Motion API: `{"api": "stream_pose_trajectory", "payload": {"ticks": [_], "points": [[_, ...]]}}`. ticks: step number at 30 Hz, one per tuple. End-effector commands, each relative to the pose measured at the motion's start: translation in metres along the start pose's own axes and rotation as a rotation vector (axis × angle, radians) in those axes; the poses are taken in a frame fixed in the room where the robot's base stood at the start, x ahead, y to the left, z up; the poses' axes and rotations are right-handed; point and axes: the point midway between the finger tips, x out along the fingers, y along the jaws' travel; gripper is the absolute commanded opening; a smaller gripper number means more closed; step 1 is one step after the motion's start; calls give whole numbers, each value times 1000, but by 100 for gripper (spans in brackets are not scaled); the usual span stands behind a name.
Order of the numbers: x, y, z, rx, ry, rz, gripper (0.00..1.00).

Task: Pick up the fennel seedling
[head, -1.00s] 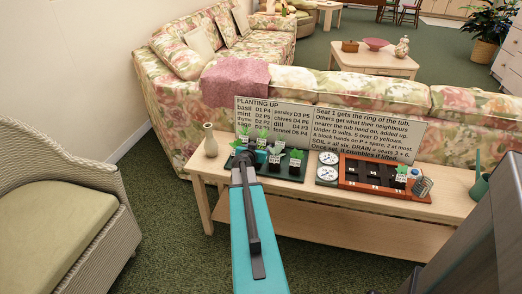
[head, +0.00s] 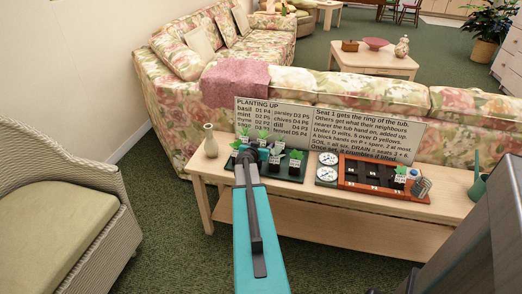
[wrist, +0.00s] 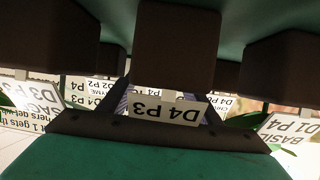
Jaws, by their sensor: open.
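A dark green tray (head: 290,178) on the wooden console table holds several labelled seedlings in dark pots. One leafy seedling (head: 296,158) stands at its right end. I cannot tell which is the fennel; the labels are too small in the head view. My gripper (head: 246,157) is low at the tray's left part, and my arm hides some pots. The wrist view is inverted. It shows a dark pot (wrist: 177,45) with a D4 P3 label (wrist: 166,111) in the middle, and a label reading BASIL D1 P4 (wrist: 291,135) at right. My gripper is open; no seedling shows clearly held.
A signboard (head: 330,125) stands behind the tray. White dials (head: 327,166) and a red-brown planter (head: 368,181) with one seedling (head: 401,173) are to the right. A vase (head: 210,141) is left, a watering can (head: 479,183) right. A wicker chair (head: 65,215) fills the left foreground.

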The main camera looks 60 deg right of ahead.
Motion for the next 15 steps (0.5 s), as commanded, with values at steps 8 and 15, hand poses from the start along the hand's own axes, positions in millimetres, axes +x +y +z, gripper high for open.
{"api": "stream_pose_trajectory", "payload": {"ticks": [8,15], "points": [[15,0,0,1,0,1,58],[15,1,0,1,0,1,58]]}}
